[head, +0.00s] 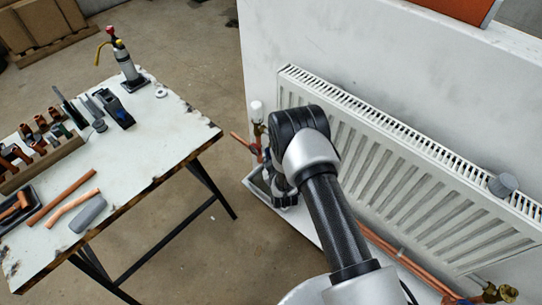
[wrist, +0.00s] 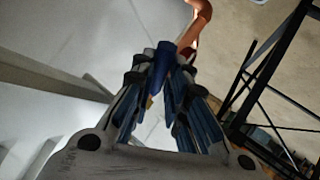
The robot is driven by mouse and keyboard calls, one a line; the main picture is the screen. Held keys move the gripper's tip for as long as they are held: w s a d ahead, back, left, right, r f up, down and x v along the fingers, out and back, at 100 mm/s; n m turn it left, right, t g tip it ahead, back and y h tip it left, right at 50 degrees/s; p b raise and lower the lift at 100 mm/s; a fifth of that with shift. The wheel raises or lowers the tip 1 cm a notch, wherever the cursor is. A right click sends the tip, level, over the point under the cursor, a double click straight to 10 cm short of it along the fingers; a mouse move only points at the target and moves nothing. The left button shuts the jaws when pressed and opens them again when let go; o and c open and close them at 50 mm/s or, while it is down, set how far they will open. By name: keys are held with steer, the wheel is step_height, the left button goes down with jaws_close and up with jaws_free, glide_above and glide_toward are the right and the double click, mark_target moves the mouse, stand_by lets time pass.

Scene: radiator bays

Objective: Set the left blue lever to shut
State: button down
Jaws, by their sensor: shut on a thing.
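The left blue lever (wrist: 157,78) shows in the wrist view between my fingertips, below a copper pipe. My gripper (wrist: 160,66) is shut on it, with a finger on each side. How far the lever is turned cannot be told, as the fingers cover much of it. In the head view my gripper (head: 284,190) is at the lower left corner of the radiator (head: 400,165), and my wrist hides the lever there.
A white valve head (head: 257,111) and copper pipe (head: 240,138) are just left of my wrist. A tray (head: 262,190) lies below. A worktable (head: 150,150) with tools stands left, with floor between. A brass valve (head: 499,293) is at lower right.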

steer(key=shift+w+r+n+g+h+p, duration=0.1)
steer(key=shift+r+n+g+h+p, duration=0.2)
steer(key=shift+r+g+h, duration=0.25)
steer(key=shift+f, duration=0.1)
steer(key=c, duration=1.6)
jaws_free()
steer(key=shift+v, duration=4.05)
steer(key=shift+a, duration=0.1)
